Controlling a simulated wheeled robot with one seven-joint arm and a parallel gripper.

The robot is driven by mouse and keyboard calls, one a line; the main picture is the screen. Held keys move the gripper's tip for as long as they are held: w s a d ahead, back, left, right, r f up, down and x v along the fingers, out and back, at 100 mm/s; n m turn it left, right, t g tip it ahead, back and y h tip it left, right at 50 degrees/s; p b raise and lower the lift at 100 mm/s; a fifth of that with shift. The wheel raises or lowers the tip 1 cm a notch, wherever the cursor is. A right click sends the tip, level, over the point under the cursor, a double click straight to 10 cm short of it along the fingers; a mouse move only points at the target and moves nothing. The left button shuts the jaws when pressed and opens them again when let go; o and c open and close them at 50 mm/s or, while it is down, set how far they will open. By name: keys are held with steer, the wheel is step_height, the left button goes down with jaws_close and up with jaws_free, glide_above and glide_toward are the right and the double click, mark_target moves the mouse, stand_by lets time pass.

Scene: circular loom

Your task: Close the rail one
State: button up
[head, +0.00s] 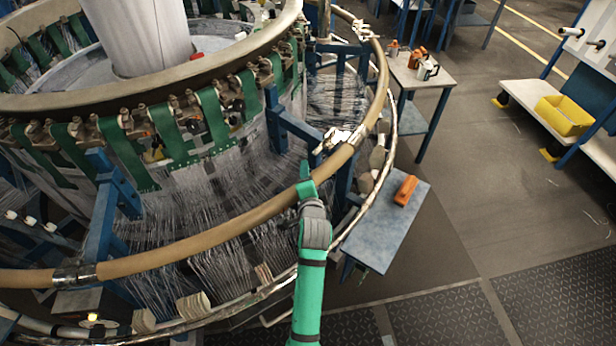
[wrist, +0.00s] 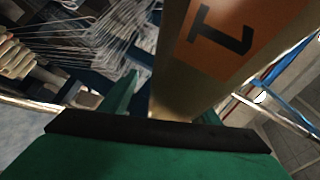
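The tan rail (head: 215,237) curves around the front of the loom, with metal clamps on it at the left (head: 74,273) and just beyond my gripper (head: 340,138). My gripper (head: 306,182) is at the rail, reaching across it from the near side. In the wrist view the rail (wrist: 178,95) fills the upper middle close up and bears an orange label (wrist: 225,38) with a dark mark like a 1. One green finger (wrist: 122,97) shows to the left of the rail.
A blue-grey side table (head: 385,235) with an orange box (head: 405,190) stands close to the right of my arm. Farther back are a small table (head: 432,75) with bottles and a cart with a yellow bin (head: 563,116). The floor at right is clear.

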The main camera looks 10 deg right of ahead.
steer(key=shift+r, duration=0.15)
steer(key=v, duration=1)
steer(key=shift+s, duration=0.35)
steer(key=shift+w, duration=0.1)
